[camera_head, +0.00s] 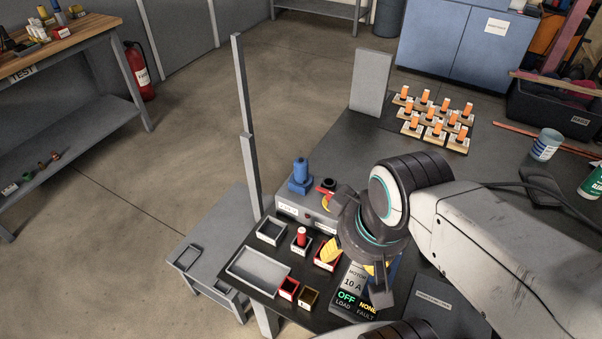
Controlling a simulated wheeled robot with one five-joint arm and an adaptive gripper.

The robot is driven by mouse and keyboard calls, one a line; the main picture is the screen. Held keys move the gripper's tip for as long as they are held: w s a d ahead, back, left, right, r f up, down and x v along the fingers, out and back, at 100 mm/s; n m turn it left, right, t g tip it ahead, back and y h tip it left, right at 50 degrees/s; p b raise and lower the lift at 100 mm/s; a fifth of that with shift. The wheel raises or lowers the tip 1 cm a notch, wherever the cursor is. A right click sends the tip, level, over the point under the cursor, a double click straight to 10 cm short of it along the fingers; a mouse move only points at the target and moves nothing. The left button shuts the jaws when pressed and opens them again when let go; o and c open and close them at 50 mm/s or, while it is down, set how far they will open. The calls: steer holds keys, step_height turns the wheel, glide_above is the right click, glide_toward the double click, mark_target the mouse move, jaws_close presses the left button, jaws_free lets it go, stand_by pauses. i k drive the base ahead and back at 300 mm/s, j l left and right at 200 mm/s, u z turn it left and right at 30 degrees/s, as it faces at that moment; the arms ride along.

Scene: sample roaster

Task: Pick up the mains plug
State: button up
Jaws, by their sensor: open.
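No plug carries a readable label, so I cannot tell for sure which is the mains plug. A blue upright plug-like piece (300,171) stands on a blue base at the back of the bench end. A small red upright piece (301,237) stands in a small tray in front of it. My gripper (353,262) hangs over the bench, right of the red piece and in front and right of the blue one.
A display (349,294) reads "MOTOR 10 A, OFF". An empty grey tray (236,268) and small red and brown boxes (289,288) lie at the near left. A grey post (247,150) rises at the bench's left edge. Orange-topped pieces (435,129) stand farther back.

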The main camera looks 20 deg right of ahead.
mark_target(300, 167)
steer(key=i+j+u, duration=0.1)
steer(key=j+u, duration=0.2)
steer(key=u, duration=0.2)
steer(key=i+j+u, duration=0.15)
steer(key=u, duration=0.35)
steer(key=i+j+u, duration=0.2)
steer(key=u, duration=0.25)
steer(key=i+j+u, duration=0.1)
steer(key=i+u, duration=0.15)
steer(key=u, duration=0.25)
